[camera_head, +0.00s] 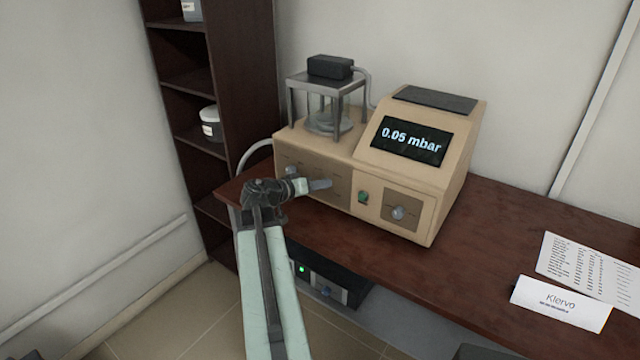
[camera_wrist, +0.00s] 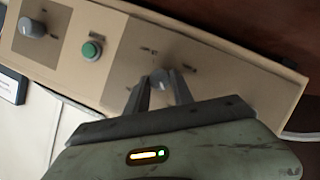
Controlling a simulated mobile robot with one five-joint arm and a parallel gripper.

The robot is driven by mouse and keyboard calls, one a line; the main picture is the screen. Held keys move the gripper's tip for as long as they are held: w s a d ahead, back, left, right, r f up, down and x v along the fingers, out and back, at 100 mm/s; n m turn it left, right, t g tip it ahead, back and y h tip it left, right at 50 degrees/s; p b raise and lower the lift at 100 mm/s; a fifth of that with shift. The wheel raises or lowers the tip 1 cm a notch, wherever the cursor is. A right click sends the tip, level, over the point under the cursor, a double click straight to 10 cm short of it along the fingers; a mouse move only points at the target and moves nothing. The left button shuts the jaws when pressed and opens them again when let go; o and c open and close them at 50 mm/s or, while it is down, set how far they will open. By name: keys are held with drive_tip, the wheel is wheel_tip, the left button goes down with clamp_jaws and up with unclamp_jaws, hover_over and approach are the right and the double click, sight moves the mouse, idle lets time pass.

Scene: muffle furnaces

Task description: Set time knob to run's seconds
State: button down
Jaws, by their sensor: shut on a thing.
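A beige bench instrument (camera_head: 440,185) stands on the dark wood desk, its display (camera_head: 411,141) reading "0.05 mbar". My gripper (camera_head: 319,184) is at the left part of its front face. In the wrist view my gripper (camera_wrist: 158,88) has its two fingers closed around a grey knob (camera_wrist: 158,77) on a brown panel (camera_wrist: 120,65). The panel's small labels are too blurred to read, and the fingers hide part of the knob. A second grey knob (camera_head: 398,213) is on the right, also in the wrist view (camera_wrist: 32,27). I cannot read which knob is for time.
A green button (camera_head: 363,197) sits between the two knobs. A printed sheet (camera_head: 590,268) and a "Klervo" card (camera_head: 560,303) lie on the desk at right. A black box (camera_head: 325,285) is below the desk; a dark shelf (camera_head: 245,70) stands at left.

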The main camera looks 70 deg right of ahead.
drive_tip(key=shift+s, duration=0.1)
idle(0.3)
drive_tip(key=c, duration=1.1)
unclamp_jaws()
drive_tip(key=p+v, duration=0.2)
drive_tip(key=v, duration=0.5)
drive_tip(key=shift+a, duration=0.35)
drive_tip(key=shift+w+r, duration=0.15)
drive_tip(key=shift+w, duration=0.1)
